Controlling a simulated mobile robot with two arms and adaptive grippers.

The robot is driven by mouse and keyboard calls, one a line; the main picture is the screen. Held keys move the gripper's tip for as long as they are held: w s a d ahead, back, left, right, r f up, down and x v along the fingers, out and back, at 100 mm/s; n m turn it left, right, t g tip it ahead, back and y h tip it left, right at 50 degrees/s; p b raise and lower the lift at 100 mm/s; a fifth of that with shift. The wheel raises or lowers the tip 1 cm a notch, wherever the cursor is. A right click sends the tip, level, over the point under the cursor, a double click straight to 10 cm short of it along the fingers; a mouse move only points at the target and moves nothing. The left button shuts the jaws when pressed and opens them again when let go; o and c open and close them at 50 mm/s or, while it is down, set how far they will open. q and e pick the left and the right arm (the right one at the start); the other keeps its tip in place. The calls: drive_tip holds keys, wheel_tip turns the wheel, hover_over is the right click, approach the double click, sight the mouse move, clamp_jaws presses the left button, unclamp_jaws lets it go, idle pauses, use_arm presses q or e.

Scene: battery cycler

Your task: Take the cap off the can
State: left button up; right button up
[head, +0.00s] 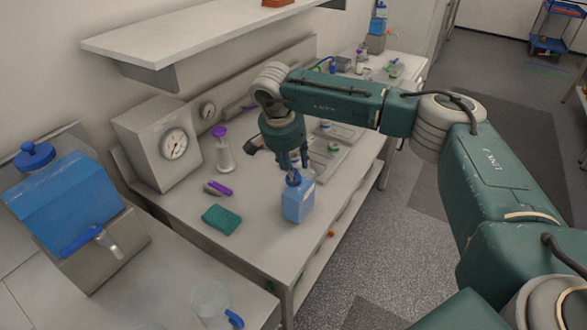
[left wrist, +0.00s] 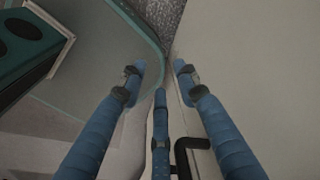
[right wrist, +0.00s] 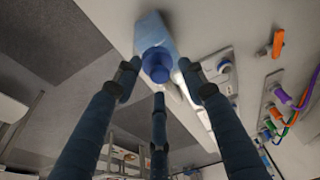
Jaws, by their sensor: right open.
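The can (head: 298,202) is a light blue, box-shaped container standing upright near the front edge of the bench. Its round dark blue cap (right wrist: 156,64) is on top, seen from above in the right wrist view, with part of the can (right wrist: 152,30) behind it. My right gripper (head: 295,168) points down just above the can, its fingers spread around or just over the cap. Whether they touch it, I cannot tell. My left gripper (left wrist: 160,80) shows only in its own wrist view, with fingers apart and nothing between them.
A green sponge (head: 221,219), a purple-handled tool (head: 217,188) and a purple-topped bottle (head: 222,148) are on the bench left of the can. A gauge box (head: 160,142) stands behind. A clear beaker (head: 211,300) stands at the front. A shelf (head: 190,42) overhangs the back.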

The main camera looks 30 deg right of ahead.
drive_tip(key=shift+d+f, duration=0.1)
drive_tip(key=shift+f, duration=0.05)
drive_tip(key=c, duration=0.9)
